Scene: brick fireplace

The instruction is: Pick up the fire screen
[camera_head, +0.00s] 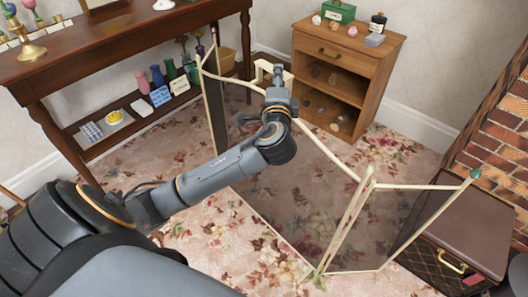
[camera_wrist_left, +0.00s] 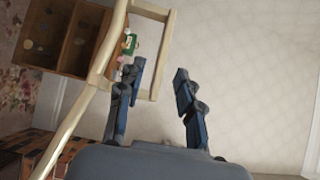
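The fire screen (camera_head: 296,196) stands upright and folded in panels on the carpet, with a cream frame and dark see-through mesh. Its cream handle (camera_head: 262,66) rises from the top rail of the middle panel. My left gripper (camera_head: 278,82) is at this handle. In the left wrist view the handle (camera_wrist_left: 166,50) lies ahead, its outer bar lined up between the spread fingers of the left gripper (camera_wrist_left: 160,72). The fingers are open; I cannot tell whether they touch the handle. My arm hides part of the screen. My right gripper is not in view.
A wooden cabinet (camera_head: 383,62) with small items stands behind the screen. A dark wooden table (camera_head: 120,42) with a lower shelf is at left. A brown chest (camera_head: 470,228) and brick wall (camera_head: 497,130) are at right, close to the screen's right panel. Carpet (camera_head: 195,225) lies in front.

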